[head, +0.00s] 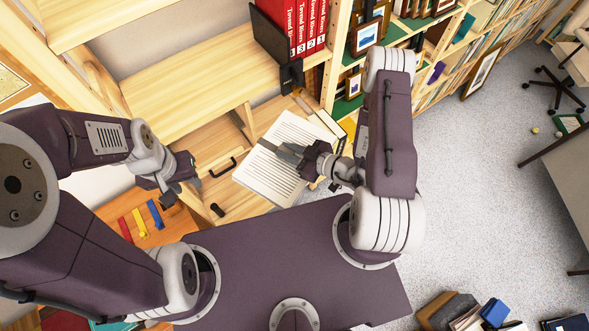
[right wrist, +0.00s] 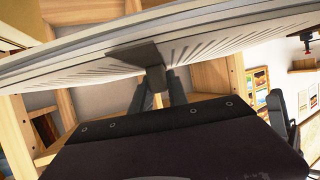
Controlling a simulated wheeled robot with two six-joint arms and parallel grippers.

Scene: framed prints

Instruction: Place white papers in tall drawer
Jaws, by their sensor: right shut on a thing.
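The white papers (head: 268,180), a stack covered with printed lines, are in my right gripper (head: 300,158) near the middle of the head view. The right gripper is shut on their right side. In the right wrist view the papers (right wrist: 215,45) stretch across the top, with the gripper's fingers (right wrist: 152,68) on them. A wooden drawer front (head: 238,190) with a black bar handle (head: 223,168) lies left of the papers, which cover part of it. I cannot tell how far the drawer is open. My left gripper (head: 184,183) is open and empty, left of the handle.
Red binders (head: 298,28) and a black bookend (head: 280,48) stand on the wooden unit (head: 190,70) behind. A bookshelf (head: 440,50) with framed pictures runs along the right. Books (head: 465,312) lie on the floor at the lower right. Grey floor (head: 490,190) is clear at right.

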